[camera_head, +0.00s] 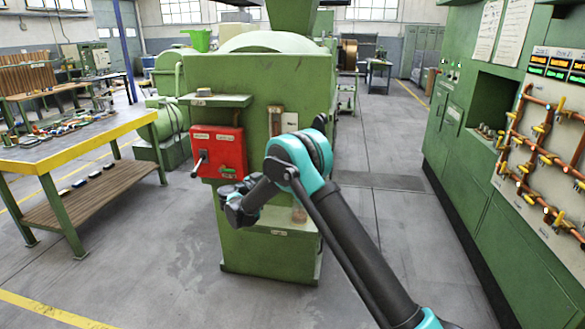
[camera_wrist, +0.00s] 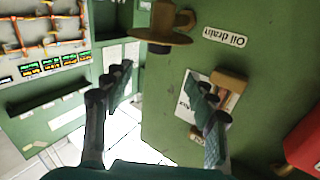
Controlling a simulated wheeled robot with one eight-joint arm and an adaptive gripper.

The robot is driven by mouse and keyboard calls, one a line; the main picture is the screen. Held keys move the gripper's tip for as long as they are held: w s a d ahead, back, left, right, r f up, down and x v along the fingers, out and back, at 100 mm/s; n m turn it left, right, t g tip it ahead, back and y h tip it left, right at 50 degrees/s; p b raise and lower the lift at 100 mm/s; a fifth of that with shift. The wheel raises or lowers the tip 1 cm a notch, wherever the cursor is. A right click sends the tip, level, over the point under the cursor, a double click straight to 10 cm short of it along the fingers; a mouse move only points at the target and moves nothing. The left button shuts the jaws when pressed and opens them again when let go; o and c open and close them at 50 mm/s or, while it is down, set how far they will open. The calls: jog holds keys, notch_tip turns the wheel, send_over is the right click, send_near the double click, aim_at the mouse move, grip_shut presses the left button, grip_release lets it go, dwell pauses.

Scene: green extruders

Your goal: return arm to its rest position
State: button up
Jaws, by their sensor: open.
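My arm (camera_head: 350,235) reaches up from the lower right in the head view and bends at a teal joint. My gripper (camera_head: 236,204) is in front of the green machine (camera_head: 262,92), just below its red switch box (camera_head: 217,151). In the wrist view my gripper (camera_wrist: 162,88) has its two dark fingers well apart, with nothing between them. The fingertips look small and partly blurred in the head view. Whether the gripper touches the machine cannot be told.
A yellow-edged workbench (camera_head: 75,142) stands left, green cabinets with a pipe panel (camera_head: 545,150) right.

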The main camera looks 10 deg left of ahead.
jog(key=w+d+r+n+t+y, duration=0.1)
jog(key=d+r+n+t+y, duration=0.15)
jog(key=d+r+y, duration=0.35)
jog(key=d+r+n+t+y, duration=0.1)
jog(key=r+n+y, duration=0.25)
jog(key=r, duration=0.45)
jog(key=w+d+r+n+t+y, duration=0.1)
jog(key=d+r+n+t+y, duration=0.1)
jog(key=d+r+n+y, duration=0.3)
jog(key=s+d+f+m+g+h, duration=0.1)
jog(key=s+d+f+g, duration=0.4)
jog(key=s+d+f, duration=0.4)
jog(key=s+d+f+m+g+h, duration=0.1)
jog(key=s+d+f+g, duration=0.4)
jog(key=s, duration=1.5)
jog(key=s+d+f+m+g+h, duration=0.1)
jog(key=s+d+f+g, duration=0.5)
jog(key=s+d+f, duration=0.7)
jog(key=shift+s+d+f+h, duration=0.25)
jog(key=shift+s+d+h, duration=0.3)
jog(key=shift+s, duration=0.4)
